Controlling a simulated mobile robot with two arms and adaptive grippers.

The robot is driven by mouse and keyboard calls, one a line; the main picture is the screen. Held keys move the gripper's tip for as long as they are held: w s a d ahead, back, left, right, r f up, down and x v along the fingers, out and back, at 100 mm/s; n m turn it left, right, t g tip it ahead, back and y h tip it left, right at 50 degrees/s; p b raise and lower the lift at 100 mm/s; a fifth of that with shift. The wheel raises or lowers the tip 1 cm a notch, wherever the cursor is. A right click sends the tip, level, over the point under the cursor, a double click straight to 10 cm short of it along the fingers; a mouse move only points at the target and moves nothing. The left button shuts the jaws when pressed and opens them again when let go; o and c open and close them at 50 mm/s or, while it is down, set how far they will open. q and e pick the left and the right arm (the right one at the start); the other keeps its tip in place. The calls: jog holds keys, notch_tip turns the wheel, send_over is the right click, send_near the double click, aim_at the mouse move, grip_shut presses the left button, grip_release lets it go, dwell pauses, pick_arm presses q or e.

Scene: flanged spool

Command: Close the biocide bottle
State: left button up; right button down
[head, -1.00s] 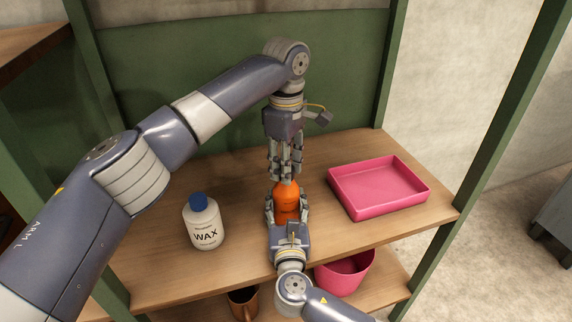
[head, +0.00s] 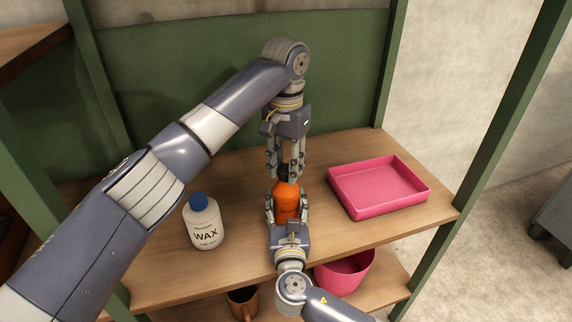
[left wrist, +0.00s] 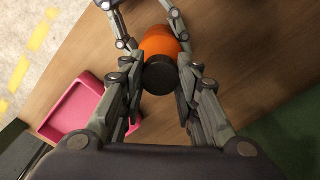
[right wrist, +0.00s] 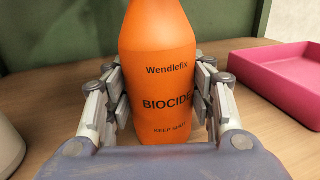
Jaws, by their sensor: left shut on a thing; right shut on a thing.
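The orange biocide bottle (head: 287,203) stands upright on the shelf, its label facing the right wrist view (right wrist: 163,75). My right gripper (head: 287,195) is shut on the bottle's body, one finger on each side. The black cap (left wrist: 160,76) sits at the bottle's top, seen from above in the left wrist view. My left gripper (head: 285,171) points down from above, shut on the cap with its fingers on both sides. How far the cap is screwed down cannot be told.
A white wax bottle (head: 204,225) with a blue cap stands left of the biocide bottle. A pink tray (head: 345,204) lies to the right. A pink container (head: 345,275) and a brown mug (head: 243,303) are on the lower shelf. Green posts frame the shelf.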

pick_arm(q)
jog(key=m, duration=1.2)
jog(key=o, duration=1.2)
jog(key=shift+c, duration=0.2)
jog(key=shift+r, duration=2.2)
jog(key=shift+w, duration=0.1)
